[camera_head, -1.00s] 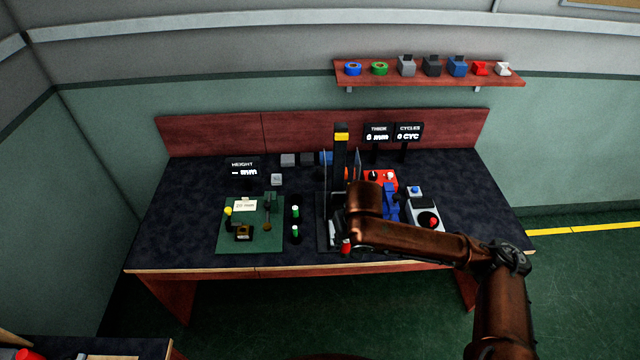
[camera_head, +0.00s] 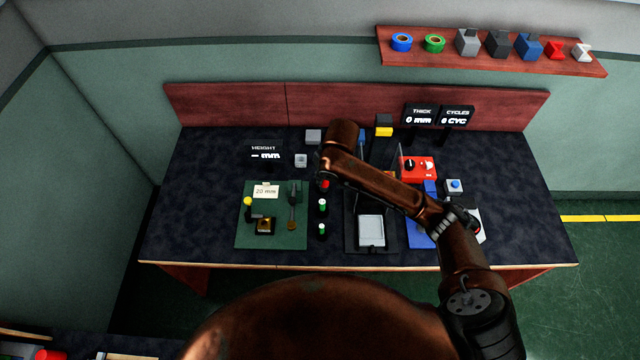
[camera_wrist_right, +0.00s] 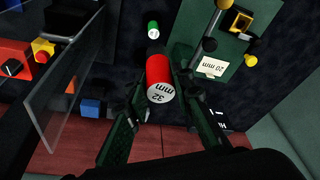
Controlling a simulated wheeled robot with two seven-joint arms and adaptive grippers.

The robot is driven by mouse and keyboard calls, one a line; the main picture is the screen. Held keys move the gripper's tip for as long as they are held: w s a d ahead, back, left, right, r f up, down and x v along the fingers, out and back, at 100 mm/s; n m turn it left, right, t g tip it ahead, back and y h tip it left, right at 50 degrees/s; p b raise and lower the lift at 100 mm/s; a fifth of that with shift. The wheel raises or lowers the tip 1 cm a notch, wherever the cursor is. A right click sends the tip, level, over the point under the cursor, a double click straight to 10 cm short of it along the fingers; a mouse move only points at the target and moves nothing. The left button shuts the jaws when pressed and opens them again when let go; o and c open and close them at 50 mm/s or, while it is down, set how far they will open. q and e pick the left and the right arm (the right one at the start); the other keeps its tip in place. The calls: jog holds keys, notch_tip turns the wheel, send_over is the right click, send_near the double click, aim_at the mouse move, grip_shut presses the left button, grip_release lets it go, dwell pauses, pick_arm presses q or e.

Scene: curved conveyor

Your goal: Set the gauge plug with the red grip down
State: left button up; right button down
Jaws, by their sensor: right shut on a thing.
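The gauge plug with the red grip (camera_head: 325,184) is at the back end of the row of green-topped plugs. In the right wrist view its red grip (camera_wrist_right: 158,70), marked "32 mm", stands between the fingers. My right gripper (camera_wrist_right: 157,82) is shut on it; in the head view the gripper (camera_head: 324,174) is mostly hidden by its arm. Two green-gripped plugs (camera_head: 322,205) (camera_head: 322,229) stand in a dark holder (camera_head: 322,217) in front of it. The red plug's lower end is hidden, so I cannot tell whether it is seated. My left gripper is not in view.
A green board (camera_head: 272,238) with a "20 mm" card lies left of the plugs. Right of them is a fixture with a grey plate (camera_head: 371,230) and a clear panel (camera_wrist_right: 68,80). A red control box (camera_head: 418,168) stands farther right. The table's left side is clear.

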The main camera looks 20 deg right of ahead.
notch_tip(320, 180, down, 7)
jog(key=a+n+p, duration=0.2)
jog(key=shift+n+y, duration=0.3)
jog(key=shift+n, duration=0.1)
jog(key=w+d+f, duration=0.1)
jog(key=w+f, duration=0.3)
jog(key=w+d+f, duration=0.2)
jog(key=w+f, duration=0.2)
jog(key=f, duration=0.1)
jog(key=w+d+f+b, duration=0.1)
jog(key=w+d+f, duration=0.1)
jog(key=w+f, duration=0.2)
jog(key=shift+w+f, duration=0.4)
jog(key=shift+w, duration=0.2)
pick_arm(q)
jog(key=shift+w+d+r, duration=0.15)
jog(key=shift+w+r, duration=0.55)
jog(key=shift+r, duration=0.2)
pick_arm(e)
jog(key=shift+f, duration=0.15)
jog(key=c, duration=1.7)
grip_release()
